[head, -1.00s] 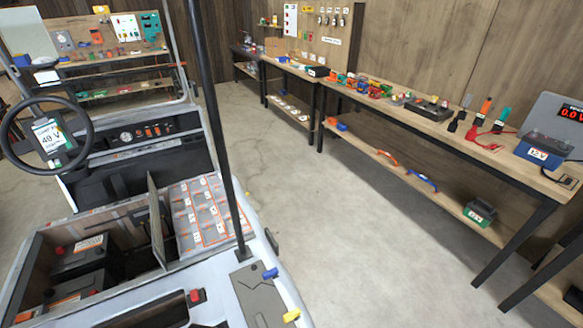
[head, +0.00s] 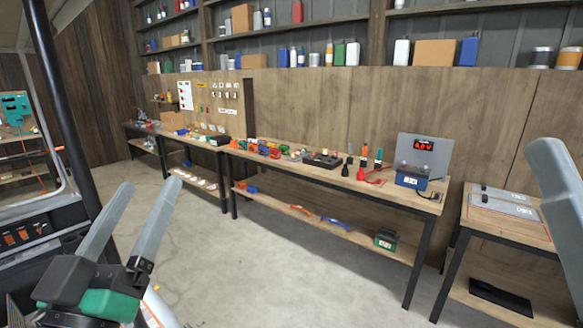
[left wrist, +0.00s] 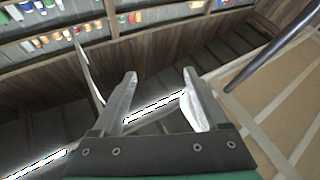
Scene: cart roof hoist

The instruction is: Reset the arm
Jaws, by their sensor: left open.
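My left gripper (head: 148,188) is at the lower left of the head view, its two grey fingers pointing up and apart. It is open with nothing between the fingers. It also shows open and empty in the left wrist view (left wrist: 159,78). It is in front of the cart (head: 45,235), of which only part of the dash and frame shows at the left edge. A grey finger-like part at the right edge looks like my right gripper (head: 560,205); only one piece shows, so its opening cannot be told.
A long workbench (head: 400,188) stands along the wall with tools, a blue 12 V battery (head: 411,178) and a red-digit display (head: 424,145). A side table (head: 500,225) is at the right. Shelves (head: 300,72) hold bottles and boxes.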

